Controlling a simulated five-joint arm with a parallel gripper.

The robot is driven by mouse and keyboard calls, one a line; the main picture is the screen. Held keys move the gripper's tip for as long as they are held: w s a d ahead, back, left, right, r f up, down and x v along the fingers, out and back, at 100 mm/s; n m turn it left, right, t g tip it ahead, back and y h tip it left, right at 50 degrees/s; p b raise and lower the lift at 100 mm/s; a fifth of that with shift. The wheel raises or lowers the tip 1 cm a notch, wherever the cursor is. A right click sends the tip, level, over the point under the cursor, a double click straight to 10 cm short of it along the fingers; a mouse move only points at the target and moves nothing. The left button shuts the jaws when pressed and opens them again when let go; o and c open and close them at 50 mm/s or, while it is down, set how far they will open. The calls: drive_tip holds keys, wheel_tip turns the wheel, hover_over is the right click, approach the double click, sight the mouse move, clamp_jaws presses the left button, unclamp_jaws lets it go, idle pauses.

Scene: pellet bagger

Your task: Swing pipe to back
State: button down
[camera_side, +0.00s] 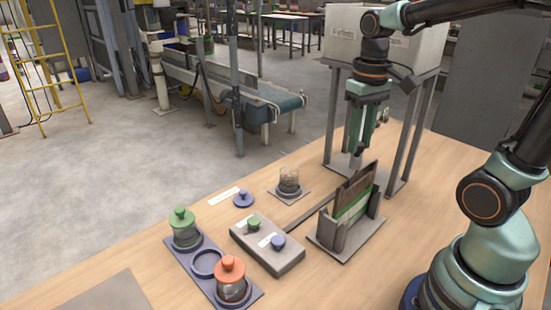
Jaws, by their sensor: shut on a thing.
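The hopper (340,45) is a pale box on grey legs at the back right of the table. My gripper (356,148) points down in front of it, its fingers close together. A short pale piece, which seems to be the lower end of the pipe (355,162), shows at the fingertips; most of the pipe is hidden. The gap between the pale piece and the stand is hard to judge.
A dark tray (205,263) holds green-lidded (184,229) and orange-lidded (231,280) jars. A glass of pellets (289,182) and a blue knob (243,199) stand behind.

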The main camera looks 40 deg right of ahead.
drive_tip(key=shift+s+d+n, duration=0.35)
drive_tip(key=shift+s+n, duration=0.05)
drive_tip(key=shift+s, duration=0.2)
drive_tip(key=c, duration=0.6)
unclamp_jaws()
wheel_tip(320, 180, up, 12)
drive_tip(key=w+a+f+n+t, duration=0.1)
drive_tip(key=a+f+t, duration=0.4)
drive_tip(key=f, duration=0.5)
drive_tip(key=shift+a+n+t, duration=0.3)
drive_tip(key=shift+a+n, duration=0.2)
drive_tip(key=shift+a, duration=0.65)
